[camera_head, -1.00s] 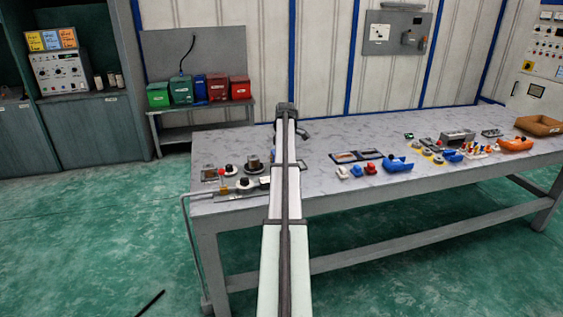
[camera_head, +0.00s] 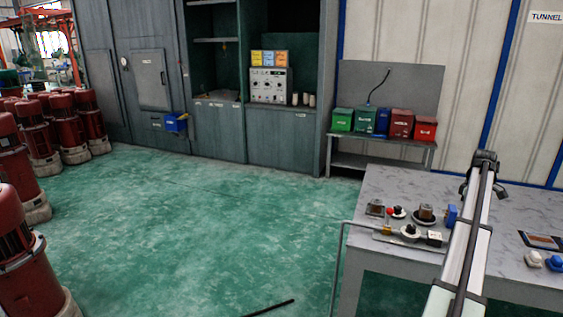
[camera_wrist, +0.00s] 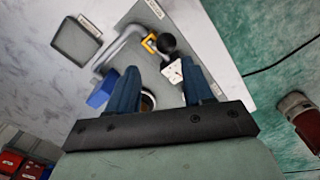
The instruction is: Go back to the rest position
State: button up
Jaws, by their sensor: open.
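My arm (camera_head: 468,250) reaches up from the bottom right of the head view, over the left end of the grey workbench (camera_head: 530,205). The gripper is mostly hidden behind the arm in that view. In the wrist view my gripper (camera_wrist: 160,72) has its two dark blue fingers apart, with nothing held between them. Beyond the fingers lie a black ball knob (camera_wrist: 167,44), a white tag (camera_wrist: 173,71) and a blue block (camera_wrist: 101,92) left of the left finger. I cannot tell the exact height above them.
A plate with knobs (camera_head: 410,233), a red knob (camera_head: 389,211) and a round dark part (camera_head: 426,213) sit on the bench's left end. A grey rail (camera_head: 338,270) runs beside the bench. Red motors (camera_head: 30,275) stand at left. The green floor between is largely open.

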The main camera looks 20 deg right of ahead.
jog(key=w+a+r+n+t+h, duration=0.1)
jog(key=w+a+h, duration=0.3)
jog(key=w, duration=0.5)
jog(key=w+a+r+n+t+h, duration=0.1)
jog(key=w+a+n+h, duration=0.1)
jog(key=w+a, duration=0.55)
jog(key=w+a+r+n+t+h, duration=0.1)
jog(key=w+a+t+h, duration=0.2)
jog(key=w, duration=0.8)
jog(key=w+a+f+y, duration=0.1)
jog(key=w+a+f, duration=0.2)
jog(key=a+f, duration=0.9)
jog(key=w+a+f+y, duration=0.1)
jog(key=w+a+f, duration=0.2)
jog(key=a+f, duration=0.95)
jog(key=s+a+f+m+g+y, duration=0.2)
jog(key=s+a+f+g+y, duration=0.25)
jog(key=s+a+f, duration=1.8)
jog(key=s+a+f+m+g, duration=0.1)
jog(key=s+a, duration=0.4)
jog(key=s, duration=0.6)
jog(key=s+a+f+m+g+y, duration=0.1)
jog(key=s+a+f+g, duration=0.3)
jog(key=s, duration=0.8)
jog(key=s+a+f+m+g+y, duration=0.1)
jog(key=s+a+f, duration=0.4)
jog(key=s, duration=0.7)
jog(key=shift+a+f+m+g, duration=0.3)
jog(key=shift+a+m+g, duration=0.35)
jog(key=shift+a+m, duration=0.4)
